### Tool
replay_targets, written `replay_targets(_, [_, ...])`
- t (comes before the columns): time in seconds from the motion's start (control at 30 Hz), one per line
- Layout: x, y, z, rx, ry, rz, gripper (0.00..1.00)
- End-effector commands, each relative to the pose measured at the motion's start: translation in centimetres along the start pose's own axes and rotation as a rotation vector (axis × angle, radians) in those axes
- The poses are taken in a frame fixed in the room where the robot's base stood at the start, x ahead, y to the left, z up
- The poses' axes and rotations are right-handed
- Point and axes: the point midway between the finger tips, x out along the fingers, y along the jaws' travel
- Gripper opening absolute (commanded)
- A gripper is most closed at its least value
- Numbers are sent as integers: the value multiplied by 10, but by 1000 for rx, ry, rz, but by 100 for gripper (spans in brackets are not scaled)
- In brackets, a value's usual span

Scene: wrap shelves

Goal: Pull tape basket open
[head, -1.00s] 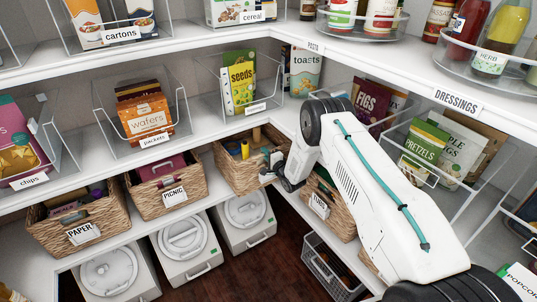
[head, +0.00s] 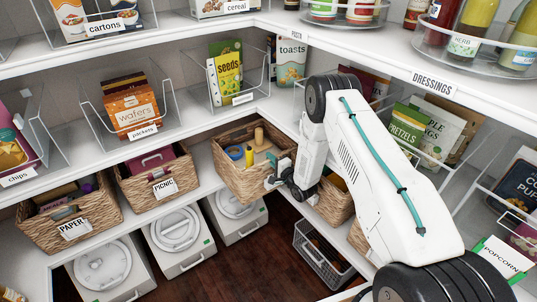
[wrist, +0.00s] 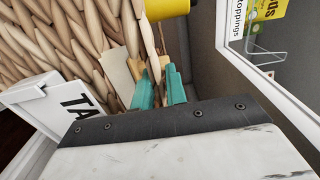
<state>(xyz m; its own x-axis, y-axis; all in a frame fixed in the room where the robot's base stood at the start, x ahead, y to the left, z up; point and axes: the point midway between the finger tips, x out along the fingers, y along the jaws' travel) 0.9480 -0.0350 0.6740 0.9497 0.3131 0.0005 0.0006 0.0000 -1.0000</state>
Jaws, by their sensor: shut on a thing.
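The tape basket (head: 236,181) is a woven basket on the lower shelf near the corner. It sticks out past the shelf's front edge, and a yellow roll and a tan wooden-looking piece show inside it. My gripper (head: 277,171) is at its front right side. In the wrist view, the teal fingertips (wrist: 160,82) are shut on the basket's rim at the woven wall (wrist: 85,45). A white label (wrist: 52,112) starting with "TA" hangs beside them. The exact grip spot is partly hidden by the fingers.
The PICNIC basket (head: 140,192) and PAPER basket (head: 45,235) stand to the left. Another basket (head: 335,205) is at the right, partly behind my arm. White lidded bins (head: 236,222) stand below, with dark floor in front.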

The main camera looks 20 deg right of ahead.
Motion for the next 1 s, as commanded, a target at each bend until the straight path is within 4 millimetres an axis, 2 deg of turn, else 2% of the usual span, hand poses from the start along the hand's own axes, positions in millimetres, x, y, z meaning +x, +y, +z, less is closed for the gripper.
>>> replay_targets(0.1, [-8, 2, 0, 2, -2, 5, 0])
replay_targets(0.37, [-11, 3, -4, 3, 5, 5, 0])
replay_targets(0.4, [-11, 3, -5, 3, 7, 6, 20])
replay_targets(0.47, [-10, 3, -5, 3, 7, 5, 36])
replay_targets(0.77, [-8, 1, -2, 2, 4, 3, 36])
replay_targets(0.87, [-17, 2, -3, 2, 5, 3, 36])
replay_targets(1.0, [-39, 2, -2, 3, 5, 4, 36])
